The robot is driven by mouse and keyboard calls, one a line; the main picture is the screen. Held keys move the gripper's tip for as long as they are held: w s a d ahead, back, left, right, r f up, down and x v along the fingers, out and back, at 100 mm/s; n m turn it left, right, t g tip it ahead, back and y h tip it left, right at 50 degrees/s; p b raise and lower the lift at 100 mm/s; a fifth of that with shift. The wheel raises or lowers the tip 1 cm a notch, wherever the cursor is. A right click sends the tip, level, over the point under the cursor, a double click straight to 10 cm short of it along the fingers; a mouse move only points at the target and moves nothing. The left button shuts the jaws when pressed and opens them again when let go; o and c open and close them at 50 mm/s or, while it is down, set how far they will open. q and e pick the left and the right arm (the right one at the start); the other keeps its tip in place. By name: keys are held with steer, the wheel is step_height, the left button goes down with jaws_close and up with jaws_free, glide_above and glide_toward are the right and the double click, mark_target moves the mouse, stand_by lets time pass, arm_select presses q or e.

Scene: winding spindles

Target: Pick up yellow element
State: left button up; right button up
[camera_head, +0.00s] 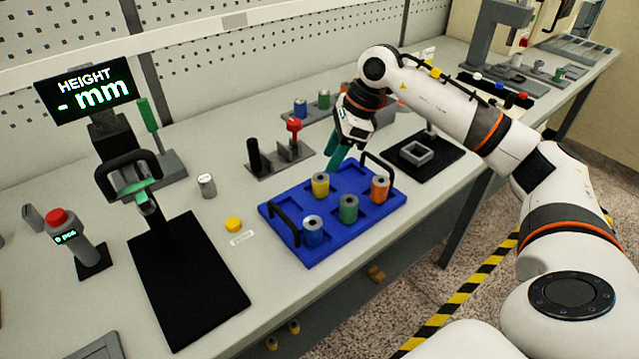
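A yellow spindle (320,185) with a grey top stands upright in the back left part of the blue tray (336,255). A flat yellow piece (233,224) lies on the bench left of the tray. My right gripper (331,163), with teal fingers, points down over the back of the tray, a little above and to the right of the yellow spindle. Its fingers look slightly apart, with nothing seen between them. My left gripper is out of view.
Blue (313,231), green (348,209) and orange (379,188) spindles stand in the tray, which has black handles at both ends. A height gauge with a black mat (187,280) stands left.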

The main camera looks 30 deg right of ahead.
mark_target(320, 178)
steer(key=p+x, duration=0.1)
steer(key=x, duration=0.6)
steer(key=shift+w+a+f, duration=0.1)
steer(key=shift+w+f, duration=0.1)
steer(key=shift+f, duration=0.15)
steer(key=shift+c, duration=0.3)
steer(key=c, duration=0.6)
